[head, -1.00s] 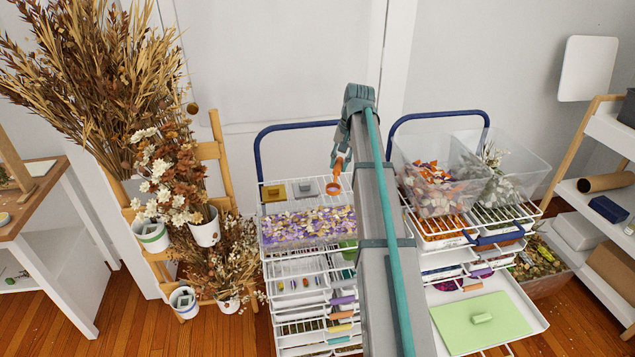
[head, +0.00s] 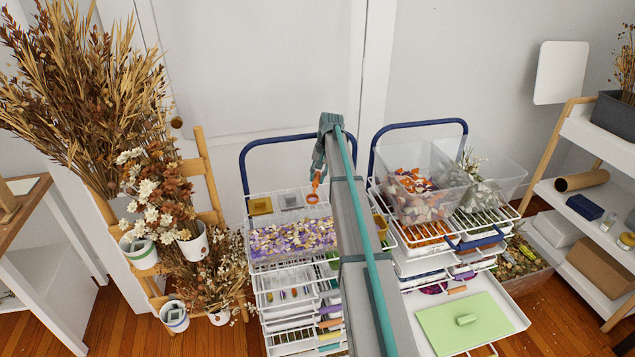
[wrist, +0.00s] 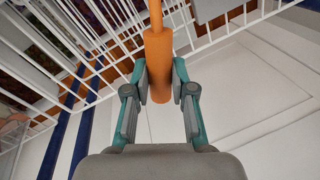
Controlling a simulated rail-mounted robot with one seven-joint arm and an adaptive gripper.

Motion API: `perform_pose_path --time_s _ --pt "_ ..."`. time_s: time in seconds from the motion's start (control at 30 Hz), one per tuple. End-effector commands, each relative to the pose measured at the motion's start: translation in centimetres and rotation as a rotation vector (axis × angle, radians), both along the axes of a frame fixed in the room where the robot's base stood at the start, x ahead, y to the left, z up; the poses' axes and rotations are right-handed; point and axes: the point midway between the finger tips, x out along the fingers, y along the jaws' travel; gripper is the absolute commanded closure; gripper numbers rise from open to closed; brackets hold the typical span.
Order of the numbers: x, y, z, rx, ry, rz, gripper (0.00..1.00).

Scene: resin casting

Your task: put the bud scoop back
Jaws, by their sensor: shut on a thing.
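My gripper (head: 319,168) is shut on the orange handle of the bud scoop (head: 312,197). In the head view, the scoop hangs below the gripper with its orange ring-shaped end down, over the back of the left wire cart. In the wrist view, the two fingers of my gripper (wrist: 159,84) clasp the thick orange handle (wrist: 158,60) from both sides. The handle's thinner part runs up out of the picture. A clear tub of purple and cream petals (head: 290,238) sits on the left cart's top, in front of the scoop. My arm hides part of the cart.
A gold box (head: 260,205) and a grey box (head: 291,199) stand at the back of the left cart (head: 275,290). Its blue handle (head: 243,160) rises behind. Clear bins (head: 418,190) fill the right cart's top. Dried flowers (head: 150,205) crowd the left side.

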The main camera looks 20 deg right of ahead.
Motion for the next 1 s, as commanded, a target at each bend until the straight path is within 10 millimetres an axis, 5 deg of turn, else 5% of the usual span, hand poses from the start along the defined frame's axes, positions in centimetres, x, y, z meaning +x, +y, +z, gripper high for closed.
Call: perform_pose_path --time_s 0.3,0.67,0.7,0.8,1.0 --pt "0.2 0.0 -3.1 0.001 0.001 0.000 1.00" --pt "0.2 0.0 -3.6 0.001 0.001 0.000 1.00" --pt "0.2 -0.1 -3.5 0.000 0.000 0.000 0.69" --pt "0.2 0.0 -3.5 0.000 0.000 0.000 0.53" --pt "0.2 0.0 -3.5 0.000 0.000 0.000 0.51"
